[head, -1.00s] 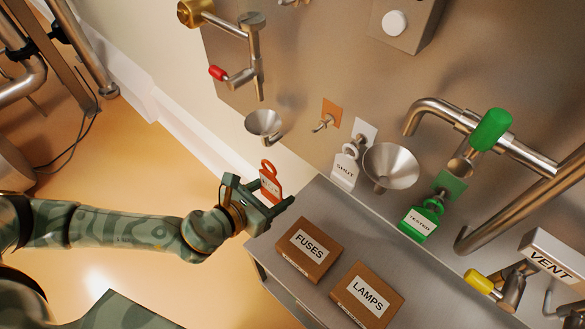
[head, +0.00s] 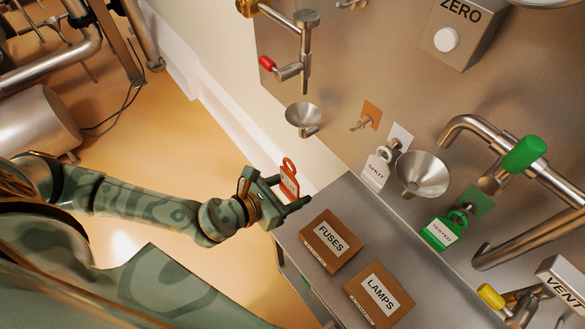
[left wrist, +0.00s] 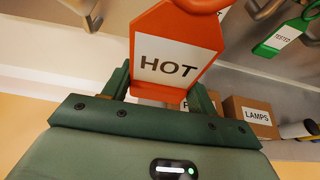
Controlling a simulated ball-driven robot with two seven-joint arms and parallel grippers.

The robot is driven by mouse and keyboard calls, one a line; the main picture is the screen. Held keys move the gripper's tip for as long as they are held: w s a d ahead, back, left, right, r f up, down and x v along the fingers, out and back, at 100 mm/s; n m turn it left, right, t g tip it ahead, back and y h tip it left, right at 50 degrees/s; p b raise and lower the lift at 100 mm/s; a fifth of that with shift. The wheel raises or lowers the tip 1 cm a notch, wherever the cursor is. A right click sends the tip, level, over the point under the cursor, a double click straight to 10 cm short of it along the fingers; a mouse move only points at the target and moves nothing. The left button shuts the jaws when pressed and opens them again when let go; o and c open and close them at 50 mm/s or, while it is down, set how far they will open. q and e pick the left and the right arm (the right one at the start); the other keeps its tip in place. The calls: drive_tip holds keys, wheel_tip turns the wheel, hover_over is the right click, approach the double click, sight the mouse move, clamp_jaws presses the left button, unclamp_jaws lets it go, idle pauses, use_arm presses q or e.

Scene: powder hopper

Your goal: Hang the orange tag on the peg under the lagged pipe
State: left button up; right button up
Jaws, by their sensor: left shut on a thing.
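The orange tag (head: 289,178), with a white label and a ring at its top, is gripped by my left gripper (head: 285,195). The left wrist view shows the tag (left wrist: 178,50) upright and reading HOT between the shut jaws. I cannot tell which pipe is lagged. My right gripper is not in view.
A white tag (head: 376,170) and a green tag (head: 440,232) hang on neighbouring pegs. A wide funnel (head: 422,174) sits beside the white tag; a smaller funnel (head: 303,115) is left of the bare peg. FUSES (head: 331,241) and LAMPS (head: 380,296) boxes stand on the bench (head: 350,205).

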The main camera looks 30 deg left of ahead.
use_arm(q)
drive_tip(key=s+a+p, duration=0.1)
drive_tip(key=s+a, duration=0.1)
drive_tip(key=s, duration=0.4)
drive_tip(key=shift+a, duration=0.25)
drive_tip(key=shift+s, duration=0.1)
idle(1.0)
